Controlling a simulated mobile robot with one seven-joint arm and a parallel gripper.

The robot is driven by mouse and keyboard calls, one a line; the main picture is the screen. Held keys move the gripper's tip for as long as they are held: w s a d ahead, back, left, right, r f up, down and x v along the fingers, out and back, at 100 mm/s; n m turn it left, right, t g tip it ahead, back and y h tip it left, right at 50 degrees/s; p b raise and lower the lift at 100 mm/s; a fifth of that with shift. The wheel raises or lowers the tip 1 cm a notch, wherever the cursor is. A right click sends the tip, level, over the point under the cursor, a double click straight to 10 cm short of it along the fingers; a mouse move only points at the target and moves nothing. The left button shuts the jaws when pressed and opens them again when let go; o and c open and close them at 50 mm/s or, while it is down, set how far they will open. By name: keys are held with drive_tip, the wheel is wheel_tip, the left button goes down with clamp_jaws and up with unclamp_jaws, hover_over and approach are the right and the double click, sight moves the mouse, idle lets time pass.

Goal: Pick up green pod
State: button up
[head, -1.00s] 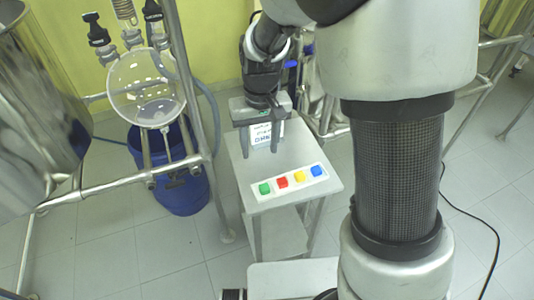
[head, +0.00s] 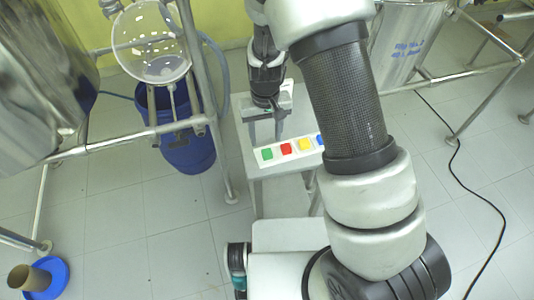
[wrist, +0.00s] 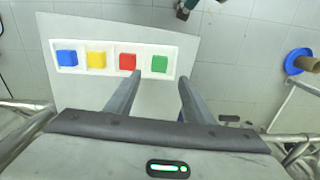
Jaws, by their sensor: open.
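The green pod (head: 267,154) is a small green block at the left end of a white tray (head: 275,162) on a small table. In the wrist view the green pod (wrist: 160,64) is at the right end of the tray (wrist: 108,72), beside the red pod (wrist: 127,62). My gripper (head: 264,134) is open and empty, above the table behind the tray in the head view. In the wrist view my gripper's (wrist: 160,78) two fingers point toward the tray, with the green pod between and beyond their tips. The fingers appear apart from the pod.
Yellow (wrist: 96,59) and blue (wrist: 67,58) pods sit in the same tray. A metal frame (head: 130,140) with a glass flask (head: 150,45) stands left, over a blue bin (head: 185,150). A blue spool (head: 45,278) is on the floor. A black cable crosses the floor at right.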

drive_tip(key=shift+s+d+f, duration=0.1)
drive_tip(key=shift+f, duration=1.45)
drive_tip(key=shift+s+d+f, duration=0.1)
drive_tip(key=shift+f, duration=1.4)
drive_tip(key=shift+c, duration=0.3)
drive_tip(key=c, duration=1)
